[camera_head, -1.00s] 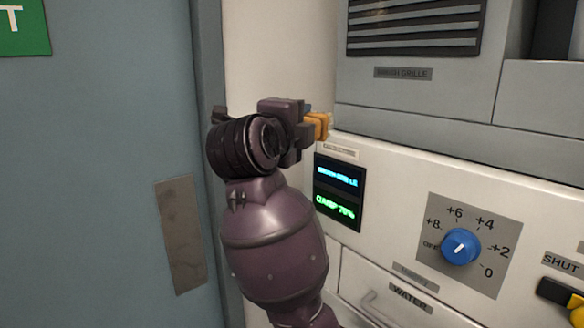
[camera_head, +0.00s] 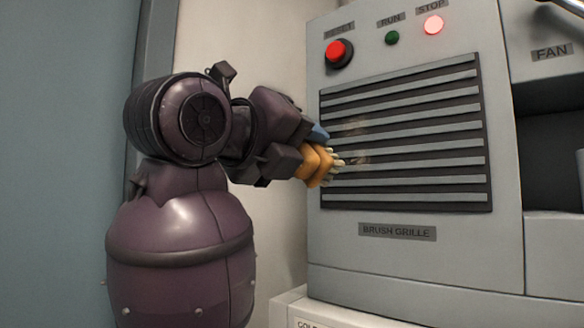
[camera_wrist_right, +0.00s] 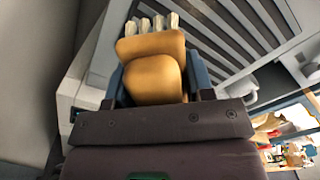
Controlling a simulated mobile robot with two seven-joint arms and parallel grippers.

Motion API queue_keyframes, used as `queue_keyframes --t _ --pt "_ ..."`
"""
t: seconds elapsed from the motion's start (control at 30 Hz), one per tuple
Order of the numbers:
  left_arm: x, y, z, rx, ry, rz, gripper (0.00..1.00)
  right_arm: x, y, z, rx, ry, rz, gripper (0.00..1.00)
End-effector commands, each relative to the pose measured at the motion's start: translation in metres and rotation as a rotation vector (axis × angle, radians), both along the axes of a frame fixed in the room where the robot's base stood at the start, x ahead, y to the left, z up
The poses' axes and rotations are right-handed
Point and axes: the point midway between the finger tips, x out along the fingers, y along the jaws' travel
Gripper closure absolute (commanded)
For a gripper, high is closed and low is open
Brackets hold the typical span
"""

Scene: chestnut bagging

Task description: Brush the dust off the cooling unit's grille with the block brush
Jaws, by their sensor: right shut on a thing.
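The cooling unit's grille (camera_head: 430,140) is a dark panel with several pale slats, above a label reading BRUSH GRILLE. Faint tan dust (camera_head: 355,142) shows on its left part. My right gripper (camera_head: 314,150) is shut on the block brush (camera_head: 314,168), which has an orange-tan body and pale bristles. The bristles point right, at the grille's left edge, and look close to or touching the slats. In the right wrist view the brush (camera_wrist_right: 152,70) sits between the jaws, its bristles toward the slats (camera_wrist_right: 215,30). My left gripper is not in view.
Above the grille are a red button (camera_head: 339,52), a green light (camera_head: 392,38) and a lit red STOP light (camera_head: 433,25). A dark recess (camera_head: 550,150) lies under a FAN label at right. A blue-grey door (camera_head: 65,150) stands at left.

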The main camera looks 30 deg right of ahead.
Motion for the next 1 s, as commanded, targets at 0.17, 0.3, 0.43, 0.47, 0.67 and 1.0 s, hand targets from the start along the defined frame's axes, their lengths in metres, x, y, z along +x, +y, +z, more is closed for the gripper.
queue_keyframes --t 0.17,0.3,0.43,0.47,0.67,1.0 --pt "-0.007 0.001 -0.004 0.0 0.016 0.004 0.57 0.004 -0.01 0.0 0.0 0.0 -0.001 0.7" --pt "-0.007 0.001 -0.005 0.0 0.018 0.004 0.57 0.009 -0.023 0.0 0.0 0.001 -0.003 0.7" --pt "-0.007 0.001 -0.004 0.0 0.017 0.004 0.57 0.014 -0.034 0.0 -0.001 0.002 -0.002 0.7" --pt "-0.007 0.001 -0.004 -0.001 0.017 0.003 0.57 0.015 -0.036 0.0 -0.002 0.001 -0.003 0.7" --pt "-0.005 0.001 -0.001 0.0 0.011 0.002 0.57 0.02 -0.049 0.0 -0.002 0.003 -0.001 0.7" --pt "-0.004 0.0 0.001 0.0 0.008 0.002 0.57 0.023 -0.054 0.0 -0.001 0.002 0.001 0.7"
